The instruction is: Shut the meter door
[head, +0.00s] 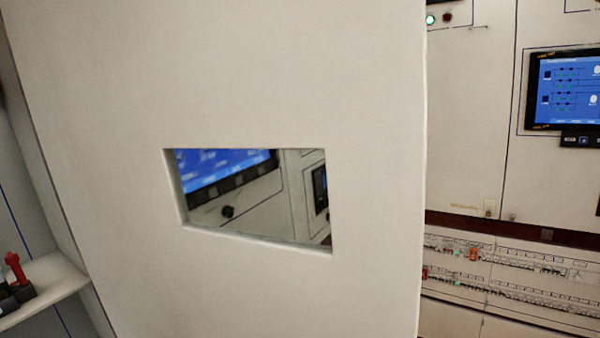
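A large off-white door panel (290,80), which looks like the meter door, fills the middle of the head view. It stands swung out, close in front of the camera, with its right edge free. A rectangular window (260,200) is cut in it. Through the window I see part of a blue screen, a dark knob and another panel. No handle shows on this face. The door's bottom and top edges are outside the frame. My gripper is not in view.
Behind the door on the right is a cabinet wall with a blue screen (565,88), a green lamp (430,19) and breaker rows (520,275) below. At lower left, a white shelf (60,283) holds a red-topped object (15,268).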

